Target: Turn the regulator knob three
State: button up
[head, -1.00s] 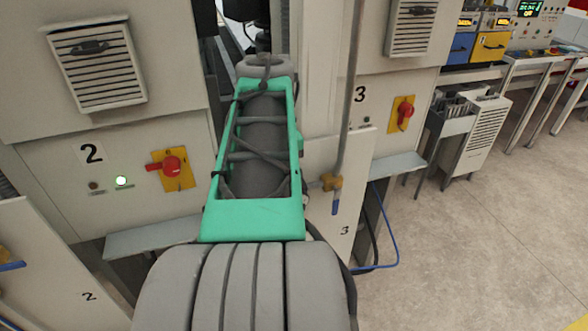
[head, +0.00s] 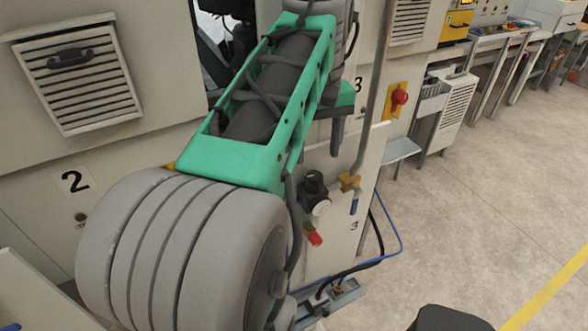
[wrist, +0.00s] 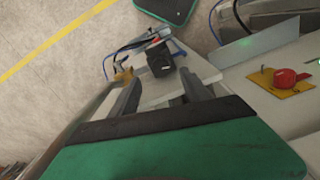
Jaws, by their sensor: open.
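The regulator of station three (head: 314,190) is on the pale panel beside the lower "3" label, right of my arm in the head view. It has a black knob on top, a round gauge and a red fitting below. In the wrist view the black knob (wrist: 161,60) shows beyond and between the fingertips, apart from them. My gripper (wrist: 160,79) is open and empty, with one finger on each side of that line of sight. In the head view part of my gripper (head: 338,132) shows above the regulator; the rest is hidden behind my arm.
A vertical grey pipe with a yellow valve (head: 349,183) stands just right of the regulator. Blue and black hoses (head: 398,235) hang below. A red switch on a yellow plate (head: 398,98) and a small shelf (head: 400,150) are farther right.

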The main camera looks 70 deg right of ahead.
aim_at(314, 175)
jog(key=shift+w, duration=0.1)
jog(key=shift+f, duration=1.25)
notch_tip(314, 175, down, 5)
jog(key=b, duration=0.5)
jog(key=shift+f, duration=0.2)
jog(key=shift+r, duration=0.1)
jog(key=shift+c, duration=0.2)
grip_shut()
